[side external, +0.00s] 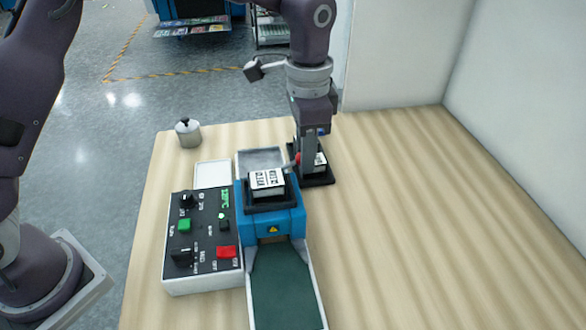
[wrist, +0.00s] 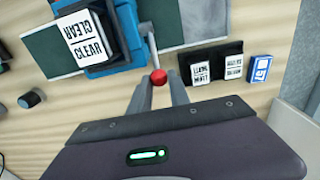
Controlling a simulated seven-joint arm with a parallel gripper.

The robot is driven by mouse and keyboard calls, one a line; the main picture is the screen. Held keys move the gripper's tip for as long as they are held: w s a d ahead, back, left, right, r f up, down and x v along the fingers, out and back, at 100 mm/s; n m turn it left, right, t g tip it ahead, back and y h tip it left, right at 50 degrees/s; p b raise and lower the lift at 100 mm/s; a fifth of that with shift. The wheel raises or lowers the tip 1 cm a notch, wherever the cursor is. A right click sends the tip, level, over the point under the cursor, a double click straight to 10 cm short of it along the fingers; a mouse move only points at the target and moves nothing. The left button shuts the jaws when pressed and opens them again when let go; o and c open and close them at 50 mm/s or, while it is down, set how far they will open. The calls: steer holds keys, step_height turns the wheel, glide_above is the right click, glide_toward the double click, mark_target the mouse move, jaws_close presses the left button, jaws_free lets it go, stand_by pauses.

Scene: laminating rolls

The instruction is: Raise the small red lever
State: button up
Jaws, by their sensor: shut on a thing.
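The small red lever is a grey rod with a red ball knob (side external: 298,158) on the right side of a blue laminating machine (side external: 270,223). In the wrist view the red knob (wrist: 158,77) sits at the end of the rod, between the tips of my two fingers. My gripper (side external: 307,153) is shut on the knob; it also shows in the wrist view (wrist: 158,88). In the side view my gripper partly hides the knob. A roll cartridge with a white printed label (side external: 267,179) sits on top of the machine; its label reads CLEAR in the wrist view (wrist: 83,37).
A control panel (side external: 202,240) with knobs and green and red buttons stands left of the machine. A dark green belt (side external: 286,290) extends to the front. Two labelled cartridges (wrist: 201,70) and a blue box (wrist: 258,70) lie nearby. A metal weight (side external: 188,133) stands back left. The table's right is clear.

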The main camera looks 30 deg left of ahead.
steer(key=o, duration=0.7)
steer(key=shift+r, duration=0.15)
steer(key=shift+o, duration=0.2)
steer(key=shift+r, duration=3)
steer(key=shift+s+a+r, duration=0.1)
steer(key=shift+a+r, duration=0.05)
steer(key=shift+r, duration=0.1)
steer(key=s+a+r+n+t, duration=0.2)
steer(key=s+a+r+n, duration=0.1)
steer(key=s+a+r, duration=0.3)
steer(key=s+a+r+n+t, duration=0.1)
steer(key=s+a+r+n, duration=0.1)
steer(key=s+a+r, duration=0.45)
steer(key=s+a+f+n+t, duration=0.1)
steer(key=s+f+n, duration=0.1)
steer(key=s+f, duration=0.2)
steer(key=s+a+f+n+t, duration=0.1)
steer(key=s+a+f+n, duration=0.1)
steer(key=s, duration=0.8)
steer(key=shift+a+f+t, duration=0.15)
steer(key=shift+f+t, duration=0.15)
steer(key=shift+f, duration=0.6)
